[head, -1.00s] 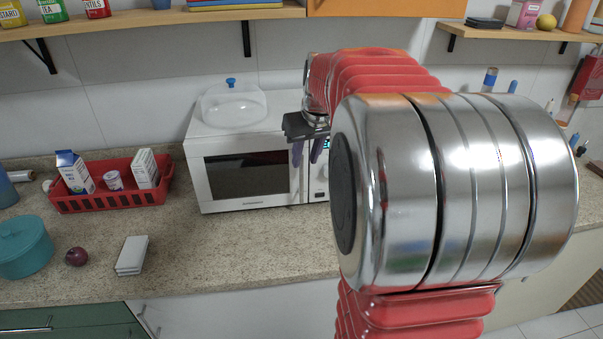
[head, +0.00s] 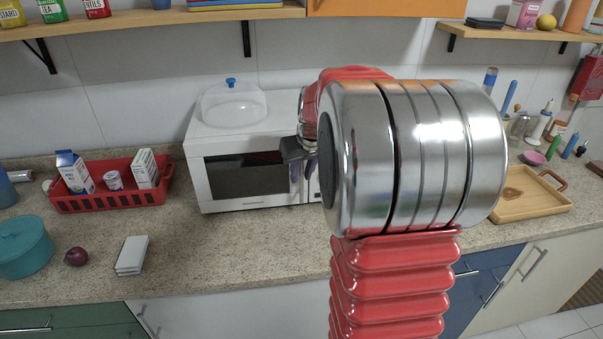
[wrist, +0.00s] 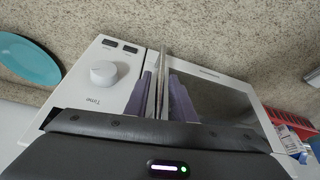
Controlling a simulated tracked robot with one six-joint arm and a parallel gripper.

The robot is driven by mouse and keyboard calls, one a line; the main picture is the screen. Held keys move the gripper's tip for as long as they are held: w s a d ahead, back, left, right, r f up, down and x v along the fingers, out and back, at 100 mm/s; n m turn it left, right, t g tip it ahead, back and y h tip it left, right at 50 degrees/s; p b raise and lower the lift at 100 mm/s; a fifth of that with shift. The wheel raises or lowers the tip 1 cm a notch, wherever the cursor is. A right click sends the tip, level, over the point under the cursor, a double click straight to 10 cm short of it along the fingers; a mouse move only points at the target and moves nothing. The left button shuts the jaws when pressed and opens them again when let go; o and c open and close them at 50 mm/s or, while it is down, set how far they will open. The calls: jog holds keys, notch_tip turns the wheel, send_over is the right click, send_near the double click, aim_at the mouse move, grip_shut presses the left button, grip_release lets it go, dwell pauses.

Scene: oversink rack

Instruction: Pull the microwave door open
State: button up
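The white microwave (head: 196,178) stands on the counter against the back wall. Its door, with a dark window (head: 245,174), looks closed. In the wrist view the door window (wrist: 222,95) is right of the upright metal handle (wrist: 162,85), and the control panel with its round knob (wrist: 104,73) is left of it. My gripper (head: 302,172) is at the handle by the door's right edge. In the wrist view the purple fingers of my gripper (wrist: 161,76) stand on either side of the handle, apart, with visible gaps. My arm hides most of the control panel in the head view.
A clear dome with a blue knob (head: 232,104) sits on the microwave. A red basket (head: 110,200) with cartons stands to the left. A white box (head: 132,255), a plum (head: 76,257) and a teal pot (head: 22,247) lie nearer. A wooden tray (head: 525,207) is at right. The counter before the door is clear.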

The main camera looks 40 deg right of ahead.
grip_shut()
jog(key=shift+s, duration=0.2)
dwell(0.5)
